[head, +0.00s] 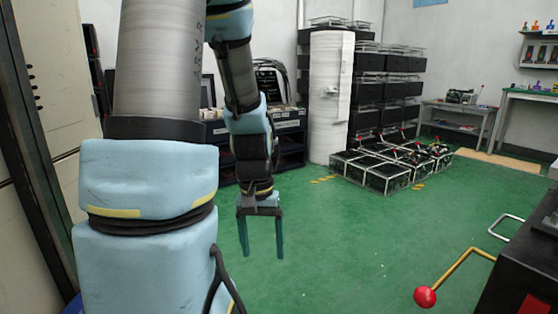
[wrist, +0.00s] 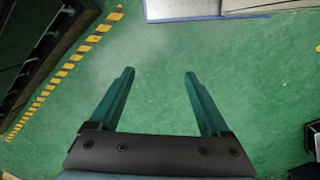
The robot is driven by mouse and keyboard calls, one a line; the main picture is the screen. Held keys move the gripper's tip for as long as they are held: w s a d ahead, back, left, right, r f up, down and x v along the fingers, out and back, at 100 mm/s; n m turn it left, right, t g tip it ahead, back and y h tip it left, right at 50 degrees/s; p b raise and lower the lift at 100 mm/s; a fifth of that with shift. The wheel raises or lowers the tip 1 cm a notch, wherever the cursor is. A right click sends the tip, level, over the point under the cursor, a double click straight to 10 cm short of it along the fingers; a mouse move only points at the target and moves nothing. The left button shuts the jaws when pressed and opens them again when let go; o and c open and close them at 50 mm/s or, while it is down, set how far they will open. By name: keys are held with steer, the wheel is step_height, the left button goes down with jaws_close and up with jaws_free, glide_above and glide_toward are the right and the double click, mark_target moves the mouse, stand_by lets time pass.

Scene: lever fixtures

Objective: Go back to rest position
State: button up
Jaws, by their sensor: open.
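My gripper (head: 261,236) hangs from my arm over the green floor in the middle of the head view. Its two teal fingers point down, stand apart and have nothing between them. In the wrist view my gripper (wrist: 158,80) also shows open and empty above bare floor. A lever with a red ball (head: 425,296) and a brass-coloured rod (head: 462,268) sticks out from a dark cabinet (head: 530,270) at the lower right of the head view. My gripper is well to the left of the lever and apart from it.
A metal handle (head: 505,224) sits on the same cabinet. Black crates with white frames (head: 375,175) stand on the floor at the back, beside a white wrapped column (head: 330,95). Workbenches (head: 455,110) line the far right. The green floor (head: 340,240) between is clear.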

steer(key=a+r+t+p, duration=0.2)
steer(key=a+r+p, duration=0.1)
steer(key=r+p, duration=1.9)
step_height(320, 180, up, 4)
steer(key=shift+w+f+n+t+y, duration=0.2)
steer(key=shift+w+n+t+y, duration=0.1)
steer(key=shift+n, duration=0.1)
steer(key=shift+a, duration=0.1)
stand_by(0.7)
